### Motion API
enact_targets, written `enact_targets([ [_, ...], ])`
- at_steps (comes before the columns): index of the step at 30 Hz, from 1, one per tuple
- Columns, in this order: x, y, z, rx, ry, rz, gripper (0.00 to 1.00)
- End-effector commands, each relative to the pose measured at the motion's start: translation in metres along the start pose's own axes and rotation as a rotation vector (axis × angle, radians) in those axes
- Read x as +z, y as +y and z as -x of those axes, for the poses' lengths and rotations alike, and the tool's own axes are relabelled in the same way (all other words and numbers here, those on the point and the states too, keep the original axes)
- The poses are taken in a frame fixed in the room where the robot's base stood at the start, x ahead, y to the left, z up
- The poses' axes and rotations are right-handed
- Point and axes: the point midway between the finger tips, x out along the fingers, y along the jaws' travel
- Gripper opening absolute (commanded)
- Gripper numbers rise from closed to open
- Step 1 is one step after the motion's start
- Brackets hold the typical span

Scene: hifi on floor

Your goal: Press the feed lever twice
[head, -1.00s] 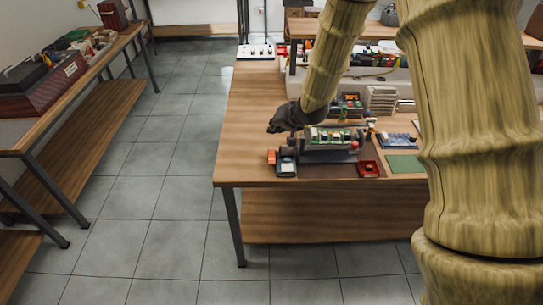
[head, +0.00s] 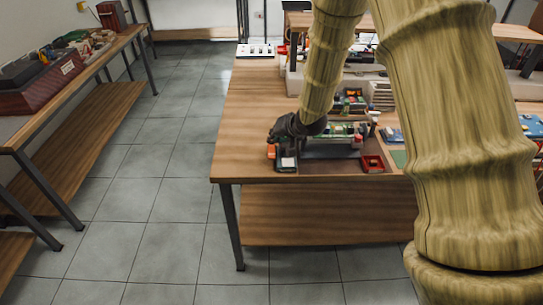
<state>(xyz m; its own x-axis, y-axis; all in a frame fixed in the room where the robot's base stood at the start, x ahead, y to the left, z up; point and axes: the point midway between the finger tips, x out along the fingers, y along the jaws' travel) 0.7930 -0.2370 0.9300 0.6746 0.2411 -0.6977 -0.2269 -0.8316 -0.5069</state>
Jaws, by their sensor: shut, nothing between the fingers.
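A low grey device with green parts along its top (head: 340,131) stands near the front of the wooden table (head: 243,125). A small dark box with a pale face (head: 287,162) is at its left front, beside a small orange piece (head: 271,151). I cannot make out for certain which part is the feed lever. My dark gripper (head: 274,137) is shut and empty, just above the dark box and orange piece at the device's left end. I cannot tell whether it touches anything. The gripper and my arm hide part of the device's left end.
A red tray (head: 372,164) sits right of the device. A green board (head: 399,157) and a blue board (head: 391,135) lie farther right, partly behind my arm. The table's left side is clear.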

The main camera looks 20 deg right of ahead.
Motion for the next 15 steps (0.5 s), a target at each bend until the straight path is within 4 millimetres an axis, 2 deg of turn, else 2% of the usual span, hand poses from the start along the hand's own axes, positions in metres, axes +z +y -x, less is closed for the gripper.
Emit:
enact_targets([
  [6,0.007,0.0072,-0.0102,0.0,0.001,-0.001,0.0],
  [15,0.0072,0.0075,-0.0106,0.0,0.001,0.0,0.0],
])
